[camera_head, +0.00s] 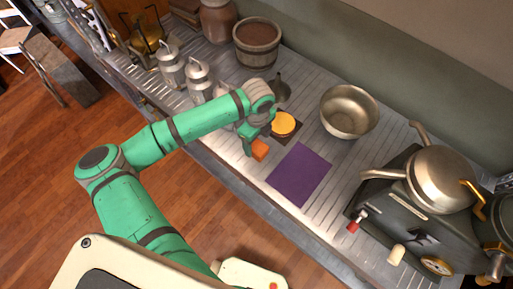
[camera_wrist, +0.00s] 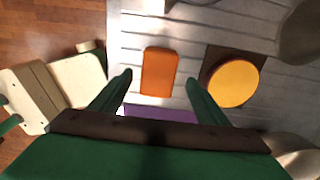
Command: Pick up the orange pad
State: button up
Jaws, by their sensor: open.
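The orange pad (camera_head: 260,150) lies on the grey slatted counter near its front edge. In the wrist view the pad (camera_wrist: 159,71) is a flat upright rectangle between and just beyond my fingertips. My gripper (camera_wrist: 158,80) is open, with one green finger to each side of the pad and nothing between them held. In the head view my gripper (camera_head: 256,141) hangs over the counter at the pad. I cannot tell its exact height above the pad.
A round yellow-orange disc (camera_head: 283,123) lies on a dark square right beside the pad. A purple mat (camera_head: 299,175) lies near. A metal bowl (camera_head: 349,111), a small dark funnel-like item (camera_head: 280,89), grey canisters (camera_head: 199,80) and a stove with a pot (camera_head: 440,180) stand around.

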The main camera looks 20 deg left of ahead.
aim_at(256, 146)
notch_tip(256, 146, down, 4)
jog(key=shift+s+a, duration=0.1)
jog(key=shift+s, duration=0.05)
jog(key=c, duration=1.1)
jog(key=shift+r, duration=0.2)
jog(key=shift+r, duration=0.25)
notch_tip(256, 146, up, 2)
jog(key=s+d+r, duration=0.4)
jog(key=s+r, duration=0.1)
jog(key=s+d+r, duration=0.5)
jog(key=shift+s+d+r, duration=0.1)
jog(key=shift+s+d, duration=0.1)
